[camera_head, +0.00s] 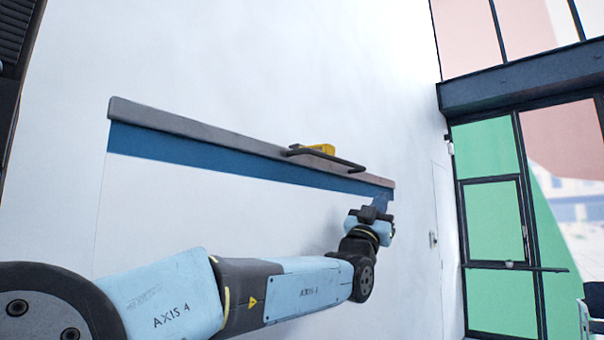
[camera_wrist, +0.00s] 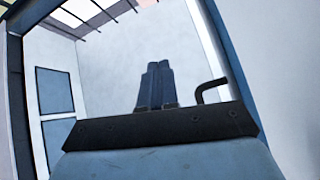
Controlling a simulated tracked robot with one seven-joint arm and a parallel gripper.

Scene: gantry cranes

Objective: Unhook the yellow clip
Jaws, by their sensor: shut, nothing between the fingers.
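The yellow clip (camera_head: 318,149) sits at the dark bent bar (camera_head: 340,160) on the long ledge on the white wall, in the head view. How the clip is fastened to the bar is too small to tell. My gripper (camera_head: 381,200) is below and to the right of the clip, near the ledge's right end, apart from the clip. In the wrist view my gripper (camera_wrist: 157,68) has its two dark fingers pressed together, with nothing between them. A dark bent bar end (camera_wrist: 208,88) shows to the right of the fingers there. The clip does not show in the wrist view.
The grey-topped blue ledge (camera_head: 200,130) runs across the wall and stands close above my gripper. Green and pink glazed panels with a door (camera_head: 497,220) are at the right. A chair (camera_head: 592,312) stands at the lower right. The wall below the ledge is bare.

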